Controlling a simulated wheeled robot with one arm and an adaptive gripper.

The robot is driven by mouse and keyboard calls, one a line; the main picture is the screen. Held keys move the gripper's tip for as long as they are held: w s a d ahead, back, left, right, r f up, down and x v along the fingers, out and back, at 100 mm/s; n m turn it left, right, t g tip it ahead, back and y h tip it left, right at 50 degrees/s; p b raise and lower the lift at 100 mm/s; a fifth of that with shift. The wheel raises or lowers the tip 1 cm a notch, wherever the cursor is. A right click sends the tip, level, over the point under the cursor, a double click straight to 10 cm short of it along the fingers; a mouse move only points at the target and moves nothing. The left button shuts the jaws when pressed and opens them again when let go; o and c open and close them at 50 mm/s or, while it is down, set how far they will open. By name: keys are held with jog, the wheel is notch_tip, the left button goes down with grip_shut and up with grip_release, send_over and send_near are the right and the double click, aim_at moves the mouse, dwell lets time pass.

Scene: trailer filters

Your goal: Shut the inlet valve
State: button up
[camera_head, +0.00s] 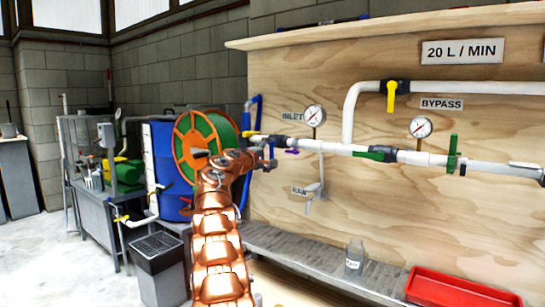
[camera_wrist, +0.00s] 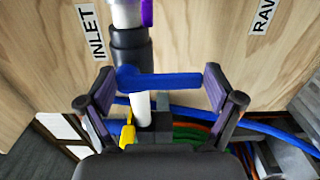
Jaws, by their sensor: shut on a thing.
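The inlet valve is a black body (camera_wrist: 131,50) on the white pipe beside the INLET label (camera_wrist: 92,31) in the wrist view. Its blue lever handle (camera_wrist: 165,82) lies across the pipe, about square to it. My gripper (camera_wrist: 162,88) has one finger at each end of this handle and is shut on it. In the head view my gripper (camera_head: 262,160) is at the left end of the pipe run, near the INLET label (camera_head: 293,116), and hides much of the valve there. A yellow lever (camera_wrist: 127,131) sits just behind the blue handle.
A pressure gauge (camera_head: 314,115) and a purple handle (camera_head: 292,151) are right of my gripper. A green-and-orange hose reel (camera_head: 188,140) and blue barrel (camera_head: 170,205) stand behind my arm. A bottle (camera_head: 354,258) and red tray (camera_head: 455,292) are below the plywood board (camera_head: 400,200).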

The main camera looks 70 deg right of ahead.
aim_at(272, 153)
jog(key=shift+f+m, duration=0.1)
jog(key=shift+m, duration=0.2)
dwell(0.4)
jog(key=o, duration=1.4)
jog(key=shift+c, duration=0.2)
jog(key=shift+w+a, duration=0.1)
jog(key=shift+a+r, duration=0.15)
jog(key=shift+r, duration=0.05)
jog(key=shift+w+a, duration=0.2)
jog(key=shift+a, duration=0.45)
jog(key=shift+w+a+f, duration=0.1)
jog(key=shift+w+a, duration=0.1)
jog(key=shift+a, duration=0.4)
jog(key=v, duration=0.8)
jog(key=shift+a, duration=0.4)
